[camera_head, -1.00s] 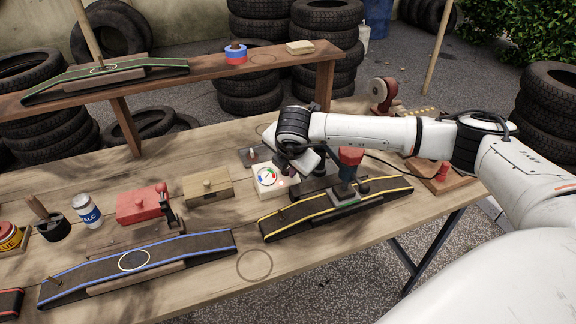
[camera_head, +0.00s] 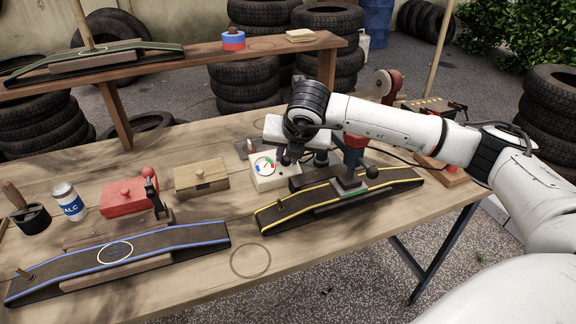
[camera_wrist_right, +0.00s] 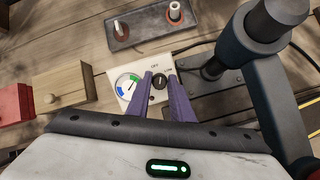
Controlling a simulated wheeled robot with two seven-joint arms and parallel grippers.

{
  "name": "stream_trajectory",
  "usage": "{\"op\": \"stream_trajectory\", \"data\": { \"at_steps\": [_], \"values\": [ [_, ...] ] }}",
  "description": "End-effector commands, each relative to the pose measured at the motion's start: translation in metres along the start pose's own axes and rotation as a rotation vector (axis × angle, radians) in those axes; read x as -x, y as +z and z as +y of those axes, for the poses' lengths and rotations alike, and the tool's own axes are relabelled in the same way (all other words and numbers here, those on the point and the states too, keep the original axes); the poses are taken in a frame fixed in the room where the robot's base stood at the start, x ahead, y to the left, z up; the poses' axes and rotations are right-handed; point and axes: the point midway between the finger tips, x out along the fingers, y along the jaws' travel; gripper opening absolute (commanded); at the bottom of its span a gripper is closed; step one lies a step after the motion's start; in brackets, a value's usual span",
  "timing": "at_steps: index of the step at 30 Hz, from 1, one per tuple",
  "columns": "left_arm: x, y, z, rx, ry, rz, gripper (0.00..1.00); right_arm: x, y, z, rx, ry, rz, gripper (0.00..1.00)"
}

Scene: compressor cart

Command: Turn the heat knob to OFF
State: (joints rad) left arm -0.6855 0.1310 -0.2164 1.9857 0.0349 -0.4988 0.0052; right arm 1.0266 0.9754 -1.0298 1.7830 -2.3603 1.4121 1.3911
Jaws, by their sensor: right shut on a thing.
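The heat knob (camera_wrist_right: 159,81) is a small black dial on a white box (camera_wrist_right: 116,75) with a colored round gauge (camera_wrist_right: 127,86). In the wrist view small OFF lettering shows above the knob, with another label to its right. My right gripper (camera_wrist_right: 162,82) has its two purple fingers on either side of the knob and is shut on it. In the head view the white box (camera_head: 258,181) stands on the bench, and my right gripper (camera_head: 288,158) reaches its right part, hiding the knob. My left gripper is not in view.
A yellow-edged ramp with a clamp-like tool (camera_head: 350,184) stands close to the right of the box. A wooden box (camera_head: 201,178) and a red box (camera_head: 123,198) stand to the left. A grey plate with posts (camera_wrist_right: 150,24) lies behind. Bare bench lies in front.

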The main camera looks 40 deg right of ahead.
Motion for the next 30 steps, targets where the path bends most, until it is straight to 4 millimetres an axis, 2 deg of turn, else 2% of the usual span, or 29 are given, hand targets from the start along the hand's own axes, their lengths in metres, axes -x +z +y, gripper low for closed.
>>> {"op": "stream_trajectory", "data": {
  "at_steps": [3, 15, 30],
  "values": [
    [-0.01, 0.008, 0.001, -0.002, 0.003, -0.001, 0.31, -0.004, -0.003, -0.002, 0.102, 0.015, 0.002, 0.0],
    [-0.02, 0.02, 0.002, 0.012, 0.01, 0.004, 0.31, -0.002, -0.002, -0.001, 0.358, 0.057, 0.003, 0.0],
    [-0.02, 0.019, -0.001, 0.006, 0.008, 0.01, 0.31, 0.0, -0.001, 0.0, 0.438, 0.07, 0.004, 0.0]
  ]
}}
